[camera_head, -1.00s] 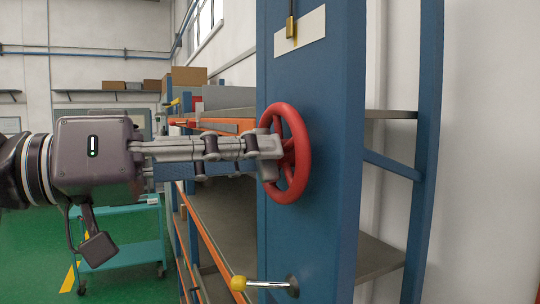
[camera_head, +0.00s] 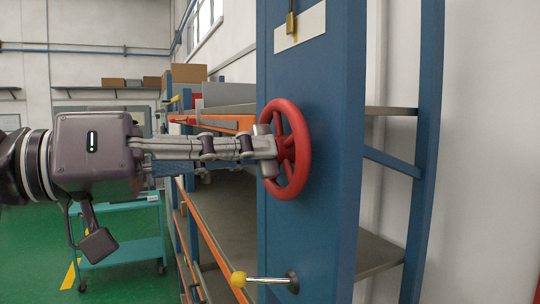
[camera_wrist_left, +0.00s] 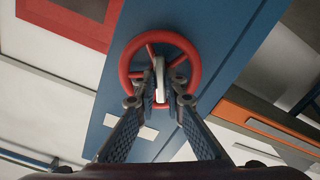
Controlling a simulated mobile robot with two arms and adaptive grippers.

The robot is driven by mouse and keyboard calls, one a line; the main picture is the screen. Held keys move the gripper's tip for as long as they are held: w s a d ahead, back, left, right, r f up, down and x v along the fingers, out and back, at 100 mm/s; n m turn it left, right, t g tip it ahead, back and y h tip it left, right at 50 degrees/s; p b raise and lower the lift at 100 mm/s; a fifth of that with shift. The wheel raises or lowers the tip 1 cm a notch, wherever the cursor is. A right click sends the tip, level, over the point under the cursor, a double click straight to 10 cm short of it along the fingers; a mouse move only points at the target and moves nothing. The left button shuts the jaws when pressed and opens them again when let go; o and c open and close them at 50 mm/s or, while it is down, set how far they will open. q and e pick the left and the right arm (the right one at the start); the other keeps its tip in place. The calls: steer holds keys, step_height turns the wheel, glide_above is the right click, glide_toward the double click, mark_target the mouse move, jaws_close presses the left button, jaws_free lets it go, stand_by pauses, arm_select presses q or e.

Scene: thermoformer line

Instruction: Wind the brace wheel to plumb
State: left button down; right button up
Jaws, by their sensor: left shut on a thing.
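The red brace wheel (camera_head: 304,150) stands on the near face of a blue upright post (camera_head: 335,200). My left gripper (camera_head: 268,150) reaches in from the left and is shut on the wheel. Above the wheel a small brass weight (camera_head: 291,24) hangs in front of a tilted white plate (camera_head: 312,28) on the post. My right gripper is not in view.
Below the wheel a lever with a yellow knob (camera_head: 238,280) sticks out left from the post. Shelves with orange edges (camera_head: 215,250) stand behind. A teal cart (camera_head: 125,255) is on the green floor at the left. A white wall is on the right.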

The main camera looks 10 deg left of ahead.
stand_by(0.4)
arm_select(q)
steer(key=shift+m, duration=1.4)
steer(key=shift+p, duration=0.3)
steer(key=shift+m, duration=0.5)
steer(key=c, duration=2.4)
jaws_free()
steer(key=shift+m, duration=0.4)
steer(key=o, duration=0.5)
steer(key=shift+c, duration=0.2)
steer(key=shift+a, duration=0.1)
